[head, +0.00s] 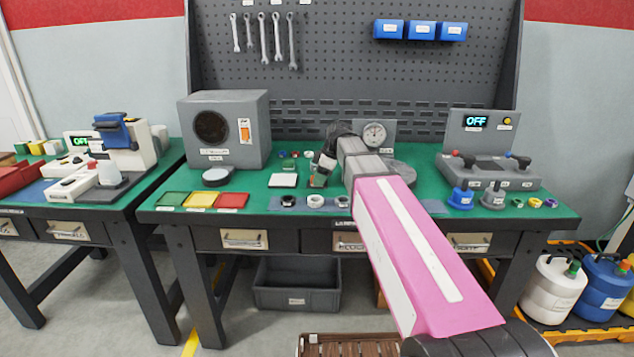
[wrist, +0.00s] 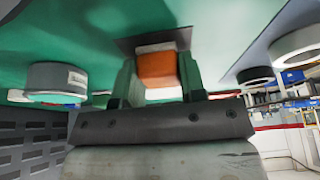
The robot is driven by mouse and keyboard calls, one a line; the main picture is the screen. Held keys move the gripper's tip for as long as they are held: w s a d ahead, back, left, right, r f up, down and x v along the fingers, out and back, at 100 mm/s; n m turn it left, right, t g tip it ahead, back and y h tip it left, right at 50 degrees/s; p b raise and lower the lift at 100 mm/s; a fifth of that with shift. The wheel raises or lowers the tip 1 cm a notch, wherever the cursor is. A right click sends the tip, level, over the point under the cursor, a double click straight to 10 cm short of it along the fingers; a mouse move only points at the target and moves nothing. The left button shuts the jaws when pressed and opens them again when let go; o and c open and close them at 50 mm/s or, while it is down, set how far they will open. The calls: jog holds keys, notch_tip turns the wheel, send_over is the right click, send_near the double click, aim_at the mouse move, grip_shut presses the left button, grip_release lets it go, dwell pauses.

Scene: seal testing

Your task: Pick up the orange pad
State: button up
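The orange pad (wrist: 157,70) shows in the wrist view as a small orange block with white parts at its upper and lower sides. My gripper (wrist: 160,82) has its two green fingers on either side of the pad, and the pad fills the gap between them. My gripper (head: 319,178) points down at the middle of the green bench top in the head view, where the pad is hard to make out. I cannot tell whether the pad still touches the bench.
Ring-shaped parts (head: 314,201) lie in front of my gripper. A white block (head: 283,180) and a round gauge (head: 375,134) stand close by. A grey chamber (head: 224,130) is at the back left, a grey OFF unit (head: 488,160) at the right. Coloured sheets (head: 201,200) lie front left.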

aim_at(312, 177)
jog(key=shift+c, duration=0.8)
jog(key=shift+r, duration=0.1)
jog(key=shift+r, duration=0.45)
jog(key=r, duration=0.3)
jog(key=shift+s+a+r, duration=0.2)
jog(key=shift+a+r, duration=0.05)
jog(key=s+a+r, duration=0.5)
jog(key=a+r, duration=0.1)
jog(key=a, duration=0.3)
jog(key=shift+a+r, duration=0.25)
jog(key=shift+a, duration=0.1)
jog(key=shift+o, duration=0.4)
